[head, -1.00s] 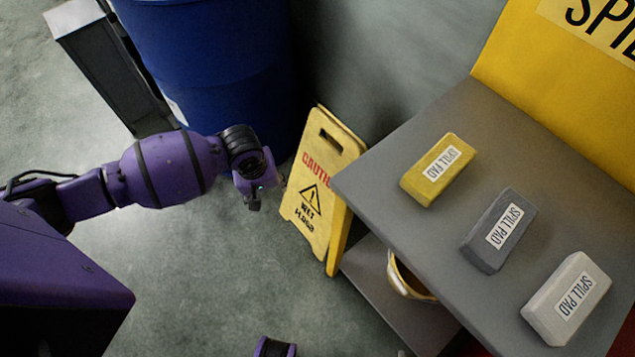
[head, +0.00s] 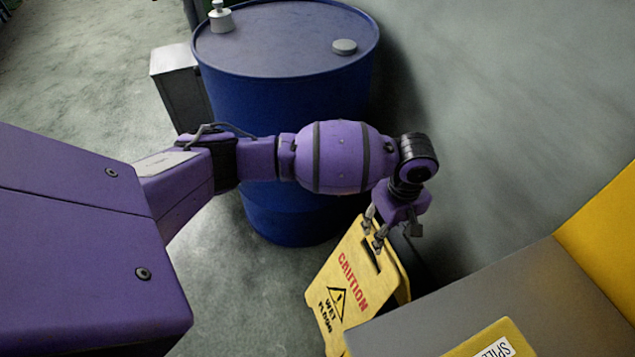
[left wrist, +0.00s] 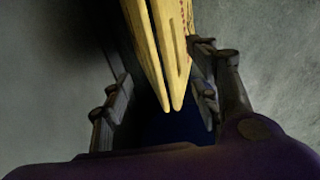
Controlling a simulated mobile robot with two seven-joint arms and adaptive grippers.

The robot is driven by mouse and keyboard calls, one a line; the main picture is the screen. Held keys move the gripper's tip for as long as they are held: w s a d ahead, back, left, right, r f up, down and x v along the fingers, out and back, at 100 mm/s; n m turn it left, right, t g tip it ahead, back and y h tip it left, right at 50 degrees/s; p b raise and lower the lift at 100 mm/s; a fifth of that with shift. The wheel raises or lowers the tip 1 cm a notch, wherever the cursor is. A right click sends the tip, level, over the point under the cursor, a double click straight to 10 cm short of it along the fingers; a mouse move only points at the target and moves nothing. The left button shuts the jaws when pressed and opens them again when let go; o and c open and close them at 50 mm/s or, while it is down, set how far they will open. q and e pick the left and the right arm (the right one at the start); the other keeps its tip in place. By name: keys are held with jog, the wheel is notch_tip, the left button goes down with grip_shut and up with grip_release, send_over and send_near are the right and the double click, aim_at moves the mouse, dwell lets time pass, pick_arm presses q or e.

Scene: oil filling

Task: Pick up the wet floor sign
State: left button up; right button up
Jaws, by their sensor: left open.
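The yellow wet floor sign (head: 342,288) stands on the floor between the blue drum and the grey shelf in the head view, with its lettering facing me. My left gripper (head: 378,238) is at the sign's top edge, by the handle slot, with its fingers pointing down. In the left wrist view the top of the sign (left wrist: 160,60) shows as two thin panels between the open fingers of my left gripper (left wrist: 160,102). The fingers are apart, the right one close to the panel. Whether it touches I cannot tell. My right gripper is not in view.
A blue drum (head: 280,100) stands behind my left arm, with a grey box (head: 180,88) beside it. A grey shelf top (head: 470,310) with a yellow spill pad (head: 490,343) is close on the sign's right. A wall rises behind.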

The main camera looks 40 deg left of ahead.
pick_arm(q)
notch_tip(320, 180, down, 7)
jog(key=b, duration=0.1)
jog(key=shift+b, duration=0.4)
grip_shut()
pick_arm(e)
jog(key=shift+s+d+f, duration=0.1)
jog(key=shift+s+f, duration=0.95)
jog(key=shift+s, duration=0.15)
pick_arm(q)
jog(key=shift+r, duration=0.1)
